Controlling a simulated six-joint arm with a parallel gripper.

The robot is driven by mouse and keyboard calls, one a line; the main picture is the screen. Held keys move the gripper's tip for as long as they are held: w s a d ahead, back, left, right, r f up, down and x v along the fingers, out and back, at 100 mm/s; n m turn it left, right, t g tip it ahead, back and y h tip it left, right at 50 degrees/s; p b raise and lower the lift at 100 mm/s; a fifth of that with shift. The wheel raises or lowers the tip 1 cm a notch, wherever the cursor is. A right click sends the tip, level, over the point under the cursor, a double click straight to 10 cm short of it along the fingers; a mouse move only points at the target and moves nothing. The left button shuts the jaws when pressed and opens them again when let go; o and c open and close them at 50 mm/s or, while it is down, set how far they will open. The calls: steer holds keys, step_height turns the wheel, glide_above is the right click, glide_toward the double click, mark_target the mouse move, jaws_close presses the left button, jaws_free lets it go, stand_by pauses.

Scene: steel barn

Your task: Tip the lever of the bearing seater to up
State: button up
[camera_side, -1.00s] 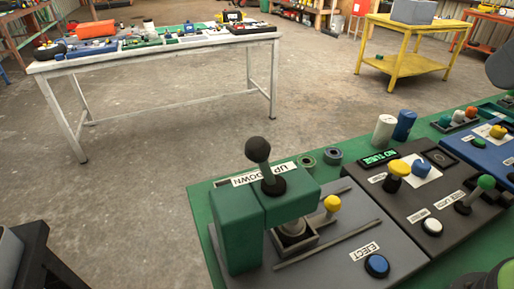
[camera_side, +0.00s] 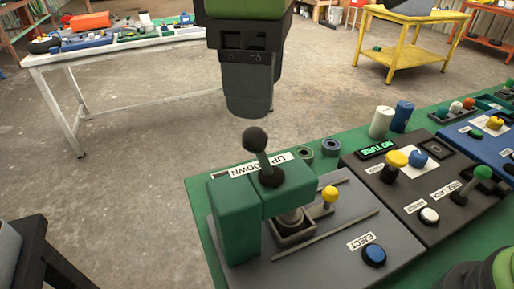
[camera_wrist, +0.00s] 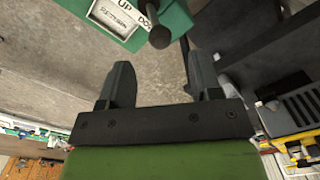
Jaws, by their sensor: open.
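The bearing seater is a green press head (camera_side: 237,213) on a grey base plate (camera_side: 330,262). Its lever has a dark round knob (camera_side: 255,138) on a grey stem and stands up from the top, tilted, beside a white UP/DOWN label (camera_side: 262,164). In the wrist view the knob (camera_wrist: 160,37) shows at the top next to the label (camera_wrist: 123,14). My gripper (camera_side: 247,112) hangs above the knob in the side view, apart from it. The wrist view shows its two fingers (camera_wrist: 157,85) spread apart with nothing between them.
A yellow-topped plunger (camera_side: 329,194) and a blue EJECT button (camera_side: 373,255) sit on the seater's base. To the right is a dark panel (camera_side: 405,190) with knobs and a small lever. White (camera_side: 381,122) and blue (camera_side: 402,116) cylinders stand behind it. Open air surrounds the lever knob.

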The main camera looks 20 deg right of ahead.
mark_target(258, 153)
step_height(258, 153, down, 9)
steer(key=shift+f, duration=0.15)
stand_by(0.4)
jaws_close()
